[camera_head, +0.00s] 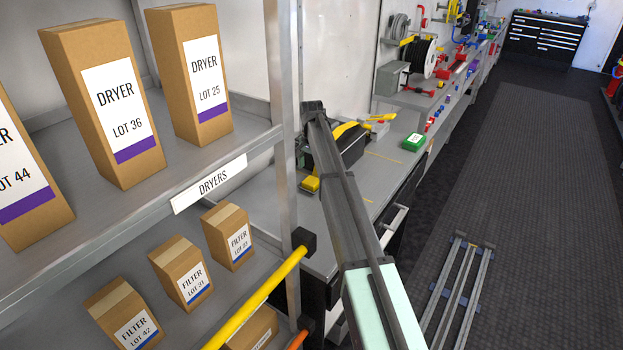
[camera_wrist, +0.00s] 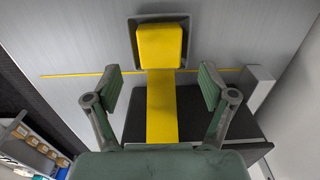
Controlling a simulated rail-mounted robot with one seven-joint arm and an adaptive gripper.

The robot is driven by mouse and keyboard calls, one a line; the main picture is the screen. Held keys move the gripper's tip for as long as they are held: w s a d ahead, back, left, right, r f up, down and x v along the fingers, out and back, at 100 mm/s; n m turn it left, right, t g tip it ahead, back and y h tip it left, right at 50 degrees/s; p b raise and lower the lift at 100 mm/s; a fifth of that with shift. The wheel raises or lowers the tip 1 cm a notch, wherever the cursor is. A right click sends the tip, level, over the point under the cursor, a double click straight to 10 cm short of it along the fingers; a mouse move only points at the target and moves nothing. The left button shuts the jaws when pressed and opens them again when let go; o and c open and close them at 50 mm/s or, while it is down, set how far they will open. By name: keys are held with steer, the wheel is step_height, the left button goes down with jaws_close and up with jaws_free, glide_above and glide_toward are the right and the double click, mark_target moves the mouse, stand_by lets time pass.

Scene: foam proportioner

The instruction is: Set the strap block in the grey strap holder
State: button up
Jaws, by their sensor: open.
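In the wrist view a yellow strap block (camera_wrist: 160,45) lies at the far end of a yellow strap (camera_wrist: 162,108). The grey strap holder (camera_wrist: 133,19) shows as a rim behind and beside the block. I cannot tell whether the block is inside the holder or above it. My gripper (camera_wrist: 161,84) is open, with one green-padded finger on each side of the strap, nearer the camera than the block. Neither finger visibly touches it. In the head view a yellow piece (camera_head: 310,183) shows at the bench's left; my gripper is not clearly distinguishable there.
A dark box (camera_wrist: 195,112) lies under the strap on the grey bench, with a light block (camera_wrist: 258,85) to its right. In the head view a green box (camera_head: 413,141) stands farther along the bench. A shelf with cartons and a yellow bar (camera_head: 262,293) stand at left.

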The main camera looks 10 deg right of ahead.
mark_target(312, 181)
step_height(312, 181, up, 8)
steer(key=b, duration=0.1)
steer(key=shift+f, duration=0.25)
steer(key=shift+d, duration=0.1)
